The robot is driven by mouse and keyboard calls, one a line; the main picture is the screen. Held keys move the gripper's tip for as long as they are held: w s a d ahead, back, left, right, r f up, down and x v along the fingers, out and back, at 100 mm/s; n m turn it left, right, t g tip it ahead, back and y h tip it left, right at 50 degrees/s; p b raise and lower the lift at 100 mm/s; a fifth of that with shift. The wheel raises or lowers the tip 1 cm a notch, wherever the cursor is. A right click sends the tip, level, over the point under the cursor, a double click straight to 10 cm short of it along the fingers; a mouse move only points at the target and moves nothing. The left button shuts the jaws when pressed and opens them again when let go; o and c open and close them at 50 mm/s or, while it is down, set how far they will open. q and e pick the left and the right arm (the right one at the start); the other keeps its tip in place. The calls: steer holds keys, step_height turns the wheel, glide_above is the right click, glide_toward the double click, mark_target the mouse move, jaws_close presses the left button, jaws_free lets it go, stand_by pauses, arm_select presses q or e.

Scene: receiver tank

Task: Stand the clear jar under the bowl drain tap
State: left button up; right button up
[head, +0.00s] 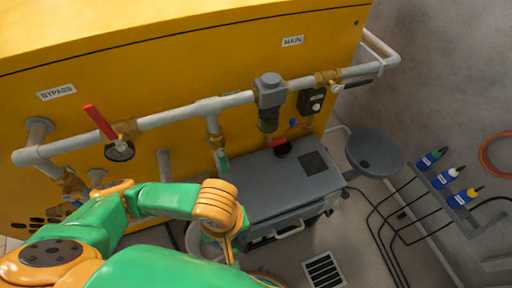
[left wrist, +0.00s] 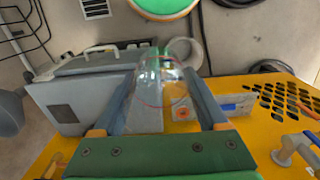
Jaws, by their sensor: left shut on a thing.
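The clear jar (left wrist: 152,78) shows in the left wrist view as a see-through vessel with a thin red ring. It sits between the two fingers of my left gripper (left wrist: 164,90), which is shut on it. In the head view my left gripper (head: 230,244) is low, in front of the grey box, and its wrist hides most of it; I cannot make out the jar there. The filter bowl (head: 268,122) hangs under a grey head on the main pipe, behind and above the gripper. A red-and-black part (head: 281,147) shows below it, perhaps the drain tap. My right gripper is out of view.
A grey box (head: 260,190) stands on the floor against the yellow cabinet (head: 190,60). A grey funnel (head: 375,152) is at its right. A red lever (head: 99,121) sticks out from the bypass pipe. Black cables and a floor grate (head: 323,270) lie at the right.

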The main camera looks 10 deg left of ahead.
arm_select(q)
steer(key=w+a+r+m+p, duration=0.2)
steer(key=w+r+p, duration=0.1)
steer(key=r, duration=0.5)
steer(key=w+a+r+m+p, duration=0.2)
steer(key=w+r+p, duration=0.1)
steer(key=r, duration=0.5)
steer(key=w+a+r+m+p, duration=0.1)
steer(key=w+r+p, duration=0.3)
steer(key=r, duration=0.4)
steer(key=shift+a+r+m+p, duration=0.15)
steer(key=shift+a+m+p, duration=0.3)
steer(key=shift+m, duration=0.45)
steer(key=shift+w, duration=0.2)
steer(key=shift+s, duration=0.1)
